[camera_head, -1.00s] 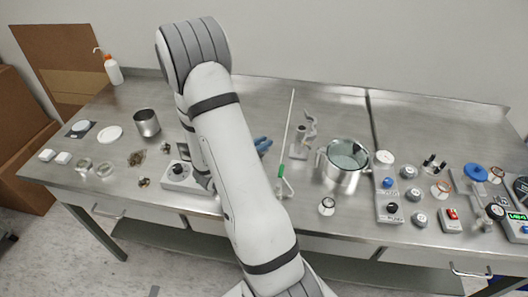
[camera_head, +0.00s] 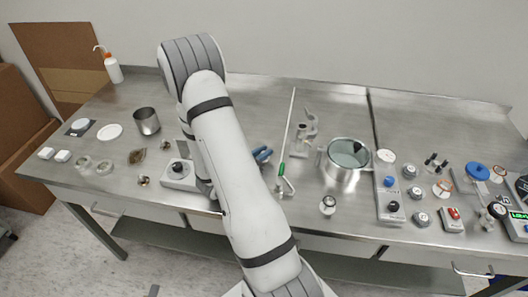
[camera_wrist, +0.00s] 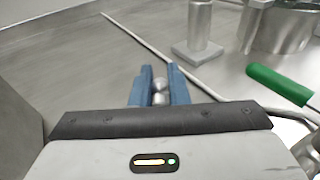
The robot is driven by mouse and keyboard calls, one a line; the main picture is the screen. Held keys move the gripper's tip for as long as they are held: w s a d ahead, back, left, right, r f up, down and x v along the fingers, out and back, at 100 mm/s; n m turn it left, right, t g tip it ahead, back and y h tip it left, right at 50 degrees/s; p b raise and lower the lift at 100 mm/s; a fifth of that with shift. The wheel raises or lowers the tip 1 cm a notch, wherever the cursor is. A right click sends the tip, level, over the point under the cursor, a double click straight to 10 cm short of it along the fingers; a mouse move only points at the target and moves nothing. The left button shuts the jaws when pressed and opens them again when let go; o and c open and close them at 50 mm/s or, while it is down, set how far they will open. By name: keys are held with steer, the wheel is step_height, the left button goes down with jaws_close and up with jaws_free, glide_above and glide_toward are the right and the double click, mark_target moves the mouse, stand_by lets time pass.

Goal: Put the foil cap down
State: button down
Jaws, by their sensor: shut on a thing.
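My gripper (camera_wrist: 160,92) has two blue fingers, which point away from the wrist in the wrist view. It is shut on a small, shiny, rounded silver thing, which I take to be the foil cap (camera_wrist: 160,98). Much of it is hidden between the fingers, and I cannot tell whether it touches the bench. In the head view the blue fingers (camera_head: 262,154) show just right of my arm, over the middle of the steel bench (camera_head: 240,100). The held thing cannot be made out there.
A green-handled tool (camera_wrist: 280,85) lies right of my gripper. A metal stand (camera_wrist: 198,45) and a large steel pot (camera_head: 342,175) are beyond it. A hotplate-like box (camera_head: 180,175) is left of my arm. A thin rod (camera_head: 288,125) lies behind.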

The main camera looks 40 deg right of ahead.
steer(key=shift+f, duration=0.2)
steer(key=c, duration=1.4)
jaws_free()
steer(key=shift+r, duration=0.15)
